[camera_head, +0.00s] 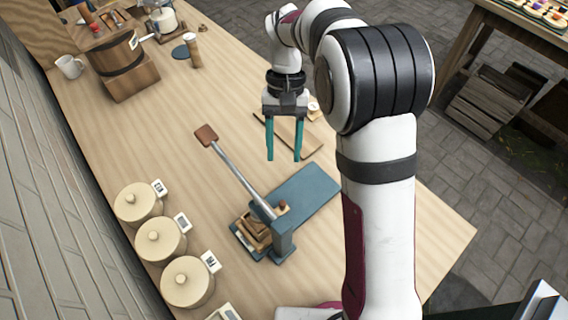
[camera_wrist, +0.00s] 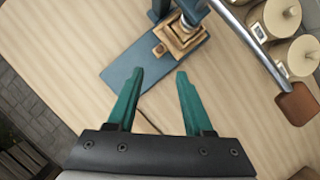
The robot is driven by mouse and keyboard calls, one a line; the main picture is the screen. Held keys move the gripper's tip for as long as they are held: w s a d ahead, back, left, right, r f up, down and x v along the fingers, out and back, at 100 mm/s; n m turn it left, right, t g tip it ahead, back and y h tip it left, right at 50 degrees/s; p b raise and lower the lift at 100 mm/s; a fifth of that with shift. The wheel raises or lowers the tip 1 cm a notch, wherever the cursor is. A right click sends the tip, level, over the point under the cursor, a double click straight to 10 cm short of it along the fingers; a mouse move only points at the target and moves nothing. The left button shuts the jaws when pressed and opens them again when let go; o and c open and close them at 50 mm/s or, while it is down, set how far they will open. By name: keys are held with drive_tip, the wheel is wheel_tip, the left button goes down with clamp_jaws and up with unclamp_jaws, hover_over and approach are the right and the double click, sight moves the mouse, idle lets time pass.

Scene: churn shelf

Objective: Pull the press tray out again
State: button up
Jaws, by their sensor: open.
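The lever press (camera_head: 283,240) stands on the table with a blue-grey base plate (camera_head: 308,193). Its long metal lever (camera_head: 236,168) rises to a brown handle (camera_head: 206,135). The wooden press tray (camera_head: 250,240), with stacked wooden pieces, sits at the press post. It also shows in the wrist view (camera_wrist: 180,42), partly hidden by the press. A small wooden knob (camera_wrist: 160,50) shows beside it. My gripper (camera_head: 284,160) is open and empty, above the table and apart from the press. Its teal fingers in the wrist view (camera_wrist: 160,73) point towards the base plate.
Several lidded round crocks (camera_head: 160,240) with labels line the wall side. A banded wooden churn (camera_head: 120,65), a white mug (camera_head: 69,67) and a jar stand at the far end. The table middle left of the lever is clear.

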sight(282, 202)
drive_tip(key=x, duration=1.3)
drive_tip(key=shift+s+f, duration=0.1)
drive_tip(key=shift+f, duration=0.15)
drive_tip(key=shift+c, duration=0.3)
clamp_jaws()
